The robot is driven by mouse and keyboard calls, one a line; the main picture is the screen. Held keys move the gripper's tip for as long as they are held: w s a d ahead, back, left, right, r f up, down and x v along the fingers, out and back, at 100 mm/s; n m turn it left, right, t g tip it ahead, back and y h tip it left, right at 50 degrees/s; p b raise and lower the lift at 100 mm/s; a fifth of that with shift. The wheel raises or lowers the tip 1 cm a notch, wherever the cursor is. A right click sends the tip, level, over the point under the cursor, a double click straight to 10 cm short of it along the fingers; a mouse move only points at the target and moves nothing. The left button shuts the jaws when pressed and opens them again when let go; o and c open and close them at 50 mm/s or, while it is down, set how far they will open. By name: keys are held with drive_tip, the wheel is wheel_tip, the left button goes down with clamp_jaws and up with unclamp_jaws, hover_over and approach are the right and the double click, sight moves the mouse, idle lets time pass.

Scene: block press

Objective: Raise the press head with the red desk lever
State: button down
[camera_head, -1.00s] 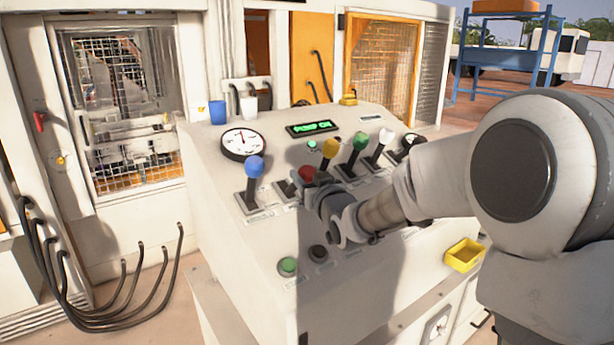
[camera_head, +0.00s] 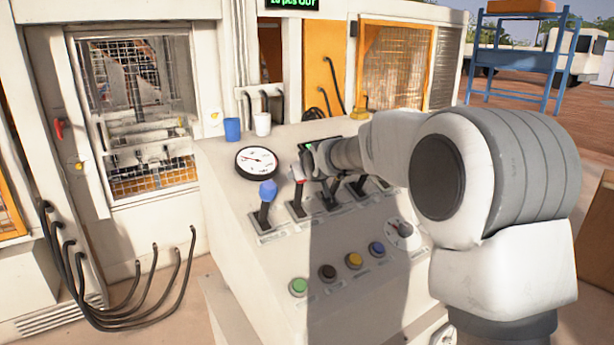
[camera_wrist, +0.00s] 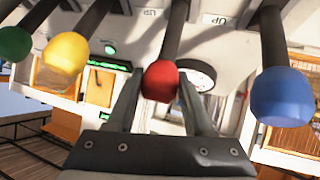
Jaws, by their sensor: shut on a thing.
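The red lever's knob (camera_wrist: 160,82) sits between the two fingers of my gripper (camera_wrist: 160,98) in the wrist view, and the gripper is shut on it. In the head view my gripper (camera_head: 301,170) is at the top of this lever, second from left on the sloped desk (camera_head: 225,185); the knob is mostly covered there. The blue lever (camera_head: 267,189) stands just left of it; its knob also shows at right in the wrist view (camera_wrist: 283,97). The press (camera_head: 150,148) is behind a mesh window at left; its head's height is hard to tell.
Yellow (camera_wrist: 66,53) and green (camera_wrist: 14,43) lever knobs are close on the other side of my gripper. A gauge (camera_head: 256,162) and blue and white cups (camera_head: 232,129) stand behind. Several push buttons (camera_head: 299,287) line the desk's lower front.

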drive_tip(key=shift+w+a+r+b, duration=0.15)
drive_tip(key=shift+w+a, duration=0.25)
drive_tip(key=shift+w, duration=0.15)
drive_tip(key=shift+w+a+r+b, duration=0.15)
drive_tip(key=shift+w+a, duration=0.2)
drive_tip(key=shift+w, duration=0.2)
drive_tip(key=shift+c, duration=1.6)
unclamp_jaws()
drive_tip(key=shift+s+d+r, duration=0.1)
drive_tip(key=shift+s, duration=0.2)
drive_tip(key=b+v, duration=0.3)
drive_tip(key=v, duration=1.3)
drive_tip(key=shift+s+r, duration=0.15)
drive_tip(key=shift+s, duration=0.15)
